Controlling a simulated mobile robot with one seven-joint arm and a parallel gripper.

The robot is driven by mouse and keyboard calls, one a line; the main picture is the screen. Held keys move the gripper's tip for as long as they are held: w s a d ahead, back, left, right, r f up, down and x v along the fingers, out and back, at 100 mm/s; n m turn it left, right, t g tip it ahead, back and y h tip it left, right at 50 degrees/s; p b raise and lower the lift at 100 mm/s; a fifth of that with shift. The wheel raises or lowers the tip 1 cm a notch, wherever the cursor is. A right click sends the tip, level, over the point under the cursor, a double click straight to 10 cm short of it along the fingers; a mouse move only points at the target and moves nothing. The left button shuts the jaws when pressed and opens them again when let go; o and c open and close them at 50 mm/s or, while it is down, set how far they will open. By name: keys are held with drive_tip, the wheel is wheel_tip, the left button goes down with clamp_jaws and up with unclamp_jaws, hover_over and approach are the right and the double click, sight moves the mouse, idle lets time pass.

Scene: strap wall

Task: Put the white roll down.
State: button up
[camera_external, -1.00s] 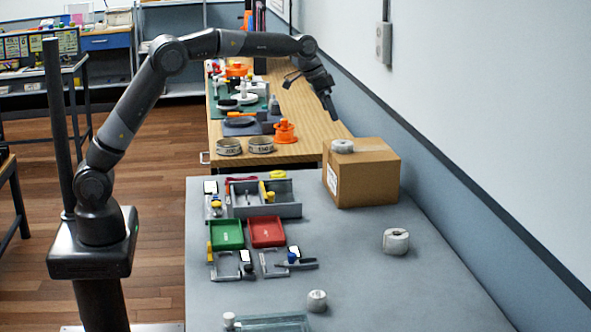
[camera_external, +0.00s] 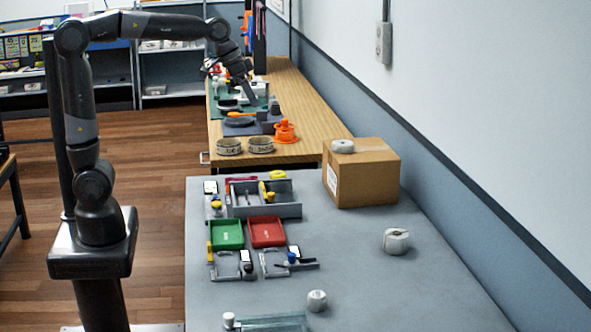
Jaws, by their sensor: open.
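A white roll (camera_external: 343,146) lies flat on top of the cardboard box (camera_external: 372,178). A larger white roll (camera_external: 396,241) rests on the grey table (camera_external: 385,290) to the right, and a smaller one (camera_external: 317,301) stands nearer the front. I cannot tell which roll the task means. My gripper (camera_external: 249,93) is open, up and to the left of the box, in front of the far wooden bench in the picture. It is apart from all three rolls, and I see nothing held in it. Its fingers are small and partly lost against the clutter behind.
Red (camera_external: 267,231) and green (camera_external: 227,234) trays, a grey divided bin (camera_external: 265,199) and small tools fill the table's left side. The wooden bench (camera_external: 305,106) behind holds rings and orange parts. A wall (camera_external: 480,110) runs along the right. The table's right front is mostly clear.

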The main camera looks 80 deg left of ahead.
drive_tip(key=s+d+f, duration=0.2)
drive_tip(key=s+f, duration=0.2)
drive_tip(key=s, duration=0.7)
drive_tip(key=s+d+f, duration=0.2)
drive_tip(key=s+f, duration=0.3)
drive_tip(key=s, duration=0.7)
drive_tip(key=shift+d+f+t+y, duration=0.3)
drive_tip(key=shift+d, duration=0.1)
drive_tip(key=shift+w, duration=0.1)
